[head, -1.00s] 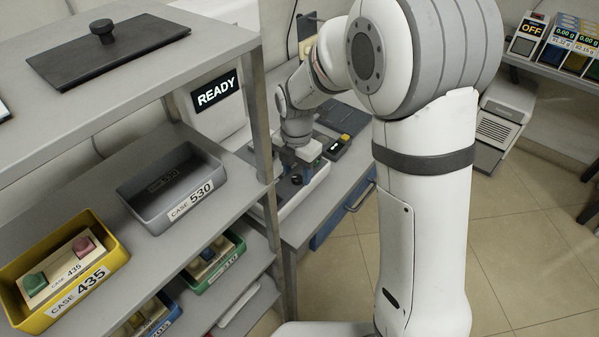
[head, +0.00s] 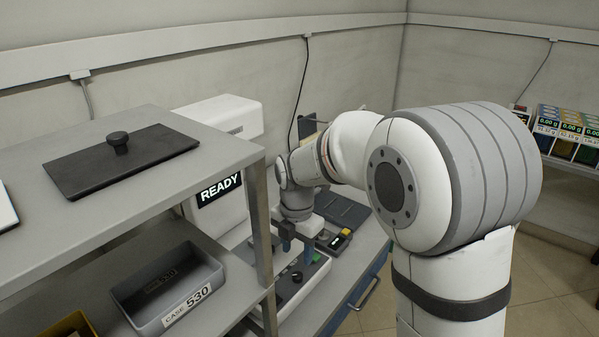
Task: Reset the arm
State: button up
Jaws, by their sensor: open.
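My arm reaches from the right toward the bench beside the rack. My gripper (head: 297,252) points down above a light tray (head: 310,284) on that bench, in front of the machine whose screen (head: 219,190) reads READY. Its fingers stand apart and it looks empty. The fingertips are small in the picture. The tray has a dark inside with a small black knob-like part (head: 296,276) below the gripper. My arm hides part of the bench behind it.
The rack (head: 262,215) stands close on the left of my gripper. Its top shelf bears a black lid (head: 120,160) with a knob; a grey CASE 530 bin (head: 205,298) sits below. A small device (head: 340,240) with a lit display is right of the gripper.

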jog(key=shift+s+d+r, duration=0.15)
jog(key=shift+d+r, duration=0.05)
jog(key=s+d+r+m+t, duration=0.1)
jog(key=s+d+r+m, duration=0.1)
jog(key=s+d+m, duration=0.6)
jog(key=s+d+r+m+t, duration=0.1)
jog(key=s+d+r+m, duration=0.2)
jog(key=m, duration=1.7)
jog(key=s+d, duration=0.4)
jog(key=s, duration=0.4)
jog(key=shift+d+r+m+t+p, duration=0.3)
jog(key=shift+d+r+p, duration=0.05)
